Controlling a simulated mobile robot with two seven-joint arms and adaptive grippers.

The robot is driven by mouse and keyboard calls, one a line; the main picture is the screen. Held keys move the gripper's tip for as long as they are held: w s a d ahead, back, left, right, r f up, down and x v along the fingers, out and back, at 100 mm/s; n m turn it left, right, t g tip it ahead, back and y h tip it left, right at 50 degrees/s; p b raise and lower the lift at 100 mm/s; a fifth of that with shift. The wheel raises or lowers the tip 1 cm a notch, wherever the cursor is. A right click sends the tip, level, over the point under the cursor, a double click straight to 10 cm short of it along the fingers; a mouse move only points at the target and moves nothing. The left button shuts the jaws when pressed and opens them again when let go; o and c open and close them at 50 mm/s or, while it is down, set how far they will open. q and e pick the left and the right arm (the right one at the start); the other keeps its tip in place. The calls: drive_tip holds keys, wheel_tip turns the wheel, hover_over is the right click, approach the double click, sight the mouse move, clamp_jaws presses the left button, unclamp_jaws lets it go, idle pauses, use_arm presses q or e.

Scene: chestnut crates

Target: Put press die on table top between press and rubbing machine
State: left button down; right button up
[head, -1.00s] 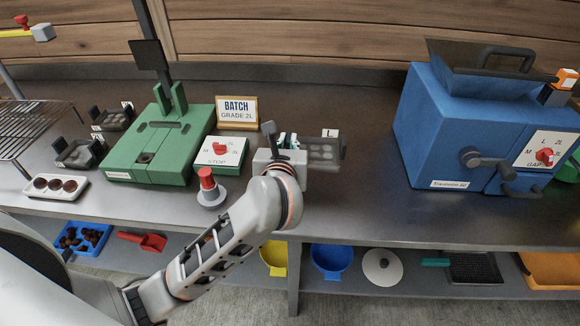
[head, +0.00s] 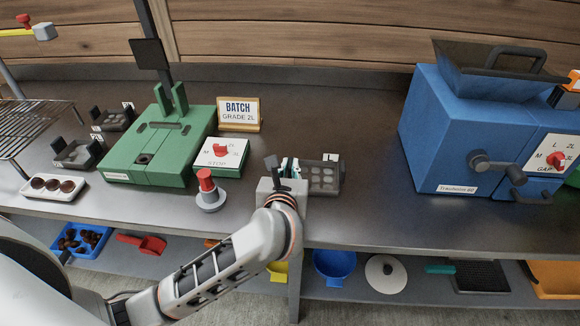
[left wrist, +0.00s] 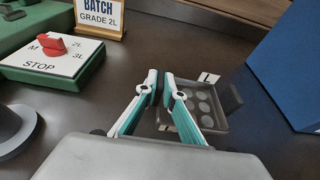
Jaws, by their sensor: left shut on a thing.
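The press die (head: 324,180) is a dark grey tray with round hollows, end posts and an L tag. My left gripper (head: 286,168) is shut on its left side; the wrist view shows the fingertips (left wrist: 162,82) together at the edge of the die (left wrist: 211,126). The die looks level, at or just above the table top (head: 350,212); I cannot tell if it touches. The green press (head: 155,160) stands to its left, and the blue rubbing machine (head: 440,130) to its right. My right gripper is not in view.
A STOP dial box (head: 232,164), a red-topped button (head: 207,190) and a BATCH sign (head: 238,114) stand left of the die. Two more dies (head: 78,153) lie left of the press. The table is clear between the die and the blue machine.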

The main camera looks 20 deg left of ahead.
use_arm(q)
drive_tip(key=c, duration=2.2)
unclamp_jaws()
drive_tip(key=shift+f, duration=0.1)
drive_tip(key=shift+o, duration=0.2)
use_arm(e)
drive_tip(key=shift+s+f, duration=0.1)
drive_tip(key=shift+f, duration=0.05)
use_arm(q)
drive_tip(key=shift+s+r, duration=0.15)
drive_tip(key=shift+r, duration=0.1)
drive_tip(key=p+v, duration=0.1)
drive_tip(key=v, duration=0.9)
drive_tip(key=shift+s+d, duration=0.1)
drive_tip(key=shift+s, duration=0.05)
drive_tip(key=shift+s+d+r, duration=0.15)
drive_tip(key=shift+s+r, duration=0.05)
drive_tip(key=shift+s, duration=0.45)
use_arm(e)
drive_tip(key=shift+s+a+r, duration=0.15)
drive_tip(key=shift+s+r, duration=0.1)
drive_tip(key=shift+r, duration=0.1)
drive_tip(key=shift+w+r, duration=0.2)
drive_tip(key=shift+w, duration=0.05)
